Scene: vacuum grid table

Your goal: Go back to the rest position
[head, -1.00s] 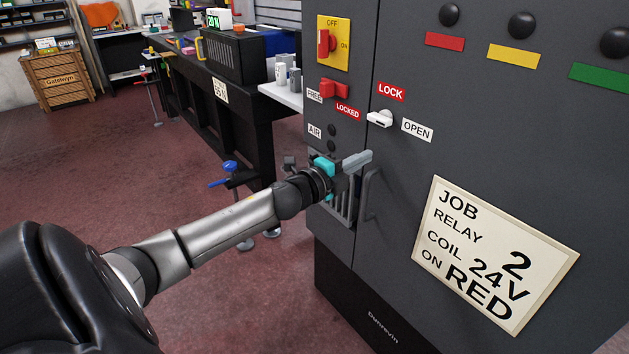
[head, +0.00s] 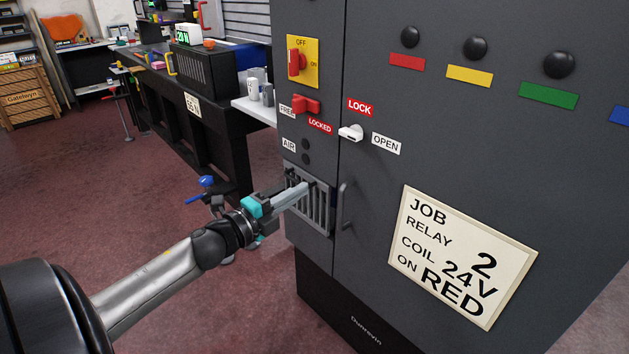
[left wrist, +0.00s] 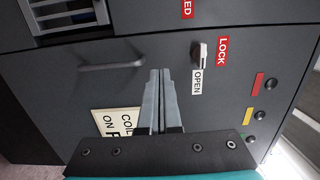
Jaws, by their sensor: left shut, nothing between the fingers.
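My left gripper (head: 303,187) reaches in from the left in the head view, in front of the vent grille on the grey cabinet (head: 430,130). Its grey fingers are together and hold nothing. In the left wrist view the shut fingers (left wrist: 158,98) point at the cabinet front. I cannot tell the gap to the cabinet. My right gripper is in neither view.
The cabinet carries a white latch (head: 351,133) between LOCK and OPEN labels, a red FREE/LOCKED switch (head: 306,105), a yellow OFF/ON switch plate (head: 311,62), a door handle (head: 346,206) and a job sign (head: 460,262). A black bench (head: 180,130) stands behind. Floor at left is clear.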

